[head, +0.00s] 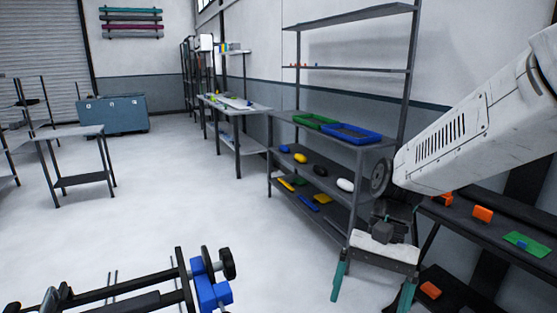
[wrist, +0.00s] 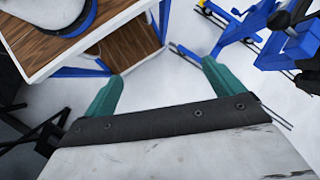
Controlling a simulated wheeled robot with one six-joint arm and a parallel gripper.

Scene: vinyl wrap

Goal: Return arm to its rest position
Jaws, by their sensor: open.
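My gripper (head: 372,290) hangs at the lower right of the head view, below my white arm, with its two teal fingers spread apart. In the wrist view my gripper (wrist: 160,85) shows the same two teal fingers wide apart with nothing between them. Below it is bare pale floor and the edge of a wood-topped stand. The white arm reaches in from the right edge of the head view, in front of the shelving.
A grey shelf rack (head: 335,138) with a green tray (head: 315,120) and a blue tray (head: 352,133) stands behind my arm. A dark shelf (head: 490,235) with orange items is at right. A blue and black frame (head: 205,285) stands at bottom left. Open floor (head: 170,200) lies mid-left.

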